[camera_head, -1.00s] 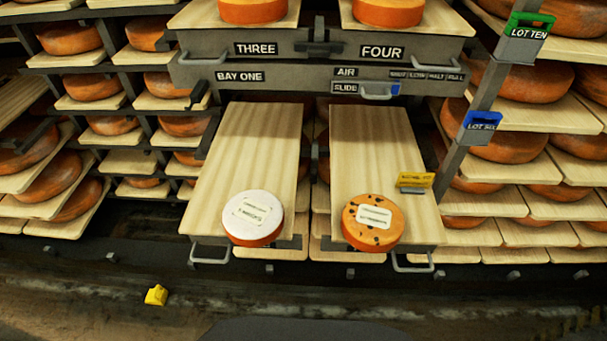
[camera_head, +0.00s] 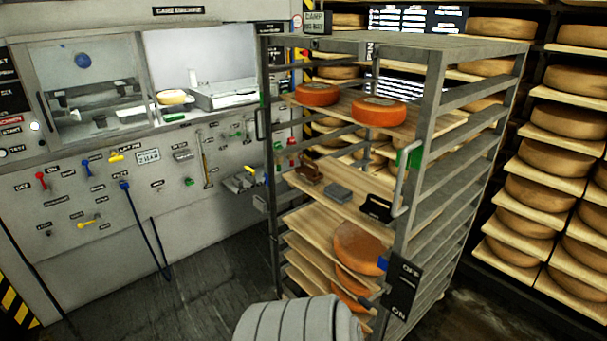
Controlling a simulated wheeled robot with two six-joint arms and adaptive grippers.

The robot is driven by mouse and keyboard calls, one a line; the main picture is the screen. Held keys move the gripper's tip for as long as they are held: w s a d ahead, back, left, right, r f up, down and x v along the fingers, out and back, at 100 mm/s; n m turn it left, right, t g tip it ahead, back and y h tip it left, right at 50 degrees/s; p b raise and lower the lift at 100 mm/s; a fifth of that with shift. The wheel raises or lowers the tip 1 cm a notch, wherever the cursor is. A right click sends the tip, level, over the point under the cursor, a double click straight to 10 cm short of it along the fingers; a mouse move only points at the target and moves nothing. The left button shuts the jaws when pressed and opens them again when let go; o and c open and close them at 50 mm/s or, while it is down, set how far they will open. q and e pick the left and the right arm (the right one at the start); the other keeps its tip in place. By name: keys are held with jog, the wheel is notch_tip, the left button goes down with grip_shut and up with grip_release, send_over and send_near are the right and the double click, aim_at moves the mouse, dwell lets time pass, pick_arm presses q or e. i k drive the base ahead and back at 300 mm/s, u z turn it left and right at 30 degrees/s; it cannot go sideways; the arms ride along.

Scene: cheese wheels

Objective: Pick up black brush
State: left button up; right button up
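A black item (camera_head: 376,207), probably the black brush, lies near the right front corner of a wooden shelf (camera_head: 315,198) in the metal rack, at middle height. It is small and dark, so its bristles cannot be made out. On the same shelf, to its left, are a grey block (camera_head: 338,192) and a brown brush-like item (camera_head: 308,172). Neither of my grippers shows in the head view.
The metal rack (camera_head: 480,129) has upright posts and a grey handle (camera_head: 402,180) near the black item. Orange cheese wheels (camera_head: 317,95) sit on its upper shelf. A control panel (camera_head: 110,225) stands left. Dark open floor (camera_head: 190,285) lies between. Cheese shelves fill the right.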

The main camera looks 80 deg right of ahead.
aim_at(382, 215)
jog(key=z, duration=1.9)
jog(key=i, duration=3.15)
jog(key=z, duration=2.55)
